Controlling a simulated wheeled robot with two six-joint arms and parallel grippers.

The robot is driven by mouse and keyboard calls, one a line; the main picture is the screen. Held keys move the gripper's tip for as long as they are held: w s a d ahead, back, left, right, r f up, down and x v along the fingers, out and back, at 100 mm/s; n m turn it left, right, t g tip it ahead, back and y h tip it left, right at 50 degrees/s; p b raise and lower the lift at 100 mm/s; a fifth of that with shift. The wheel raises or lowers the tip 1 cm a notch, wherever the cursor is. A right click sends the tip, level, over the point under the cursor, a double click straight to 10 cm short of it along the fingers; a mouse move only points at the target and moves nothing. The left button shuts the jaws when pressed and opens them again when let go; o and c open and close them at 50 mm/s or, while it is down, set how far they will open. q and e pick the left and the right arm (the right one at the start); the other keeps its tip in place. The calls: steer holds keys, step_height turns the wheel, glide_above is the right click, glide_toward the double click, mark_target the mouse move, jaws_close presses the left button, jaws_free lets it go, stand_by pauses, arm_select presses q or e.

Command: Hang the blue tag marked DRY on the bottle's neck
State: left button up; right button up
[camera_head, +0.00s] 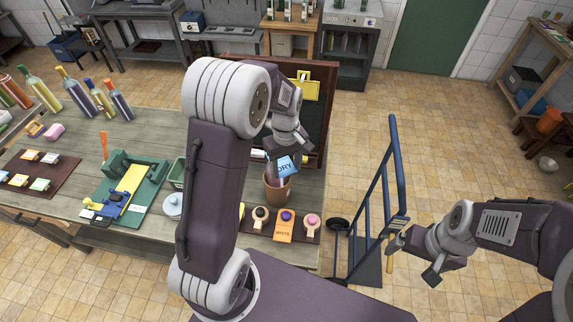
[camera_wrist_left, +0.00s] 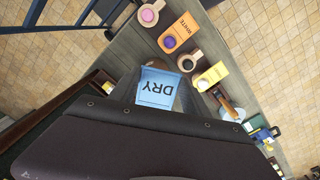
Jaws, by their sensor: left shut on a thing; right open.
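The blue tag marked DRY (camera_head: 286,164) is in my left gripper (camera_head: 288,148), which is shut on it above the right part of the workbench. In the left wrist view the tag (camera_wrist_left: 158,88) lies flat to the camera with its lettering upside down. A brown round container (camera_head: 277,190) stands just under the tag, and I cannot clearly tell what is inside it. Several bottles with coloured tops (camera_head: 76,92) stand at the bench's far left, well apart from the tag. My right gripper (camera_head: 412,262) is open and empty, off the bench at the right.
An orange tag marked WHITE (camera_head: 284,230) and round stamp-like pieces lie on a dark mat at the bench's front right. A green fixture (camera_head: 128,165) is left of my left arm. A blue hand truck (camera_head: 388,165) stands right of the bench.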

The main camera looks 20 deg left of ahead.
arm_select(q)
steer(key=shift+f, duration=0.4)
steer(key=o, duration=1.4)
steer(key=shift+c, duration=0.2)
step_height(320, 180, up, 9)
steer(key=b, duration=0.2)
steer(key=shift+r, duration=0.1)
